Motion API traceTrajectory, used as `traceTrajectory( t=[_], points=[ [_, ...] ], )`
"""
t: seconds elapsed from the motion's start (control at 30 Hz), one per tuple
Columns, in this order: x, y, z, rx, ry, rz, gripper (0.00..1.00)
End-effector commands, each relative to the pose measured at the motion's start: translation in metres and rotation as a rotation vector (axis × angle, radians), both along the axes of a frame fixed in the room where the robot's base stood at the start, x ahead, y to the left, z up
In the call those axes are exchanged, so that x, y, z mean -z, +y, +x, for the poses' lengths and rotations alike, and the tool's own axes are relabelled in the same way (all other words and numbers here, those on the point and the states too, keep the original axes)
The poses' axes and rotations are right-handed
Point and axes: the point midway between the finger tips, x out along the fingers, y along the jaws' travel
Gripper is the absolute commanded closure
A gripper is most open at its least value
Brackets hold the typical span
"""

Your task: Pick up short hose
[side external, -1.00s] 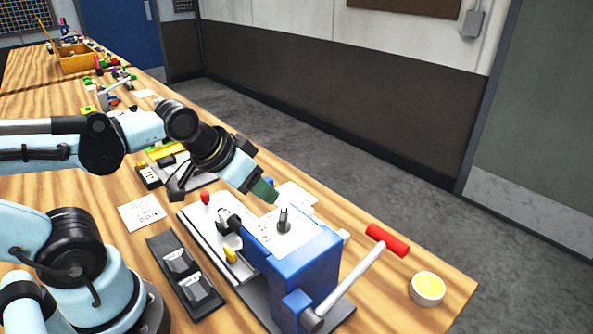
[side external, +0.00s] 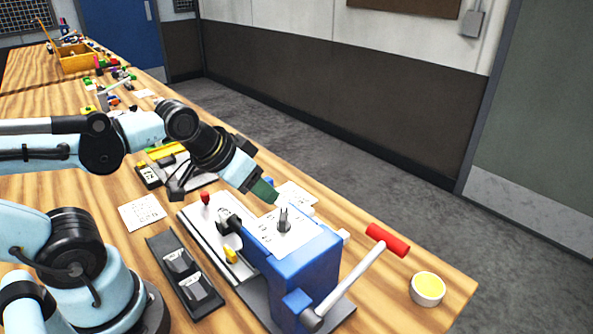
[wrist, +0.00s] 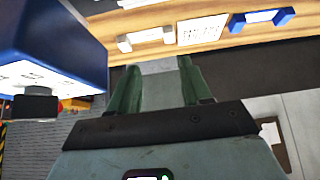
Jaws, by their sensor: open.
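I cannot pick out a short hose with certainty in either view. My gripper (side external: 264,190) is in the air, tilted down to the right, just above and behind the blue machine (side external: 305,270). In the wrist view, the two green fingers of my gripper (wrist: 158,70) stand apart with nothing between them. A short grey upright peg (side external: 284,220) stands on the machine's white top plate, below and right of the fingertips. A small black part (side external: 229,222) sits on the pale base left of the machine; I cannot tell what it is.
The machine's lever has a red handle (side external: 387,240) reaching right. A round yellow-filled dish (side external: 427,289) stands near the table's right edge. A black tray (side external: 184,275) with two dark blocks lies left of the machine. A white card (side external: 141,212) lies on bare wood. The blue machine (wrist: 50,40) fills the wrist view's upper left.

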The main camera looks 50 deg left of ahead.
Motion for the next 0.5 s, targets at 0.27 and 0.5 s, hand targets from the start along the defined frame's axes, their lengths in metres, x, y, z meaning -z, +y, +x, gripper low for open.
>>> traceTrajectory(
  t=[0.27,0.5],
  points=[
    [0.0,0.0,0.0,0.0,0.0,0.0,0.49],
    [-0.001,0.0034,-0.0016,-0.104,0.049,-0.064,0.49]
  ],
)
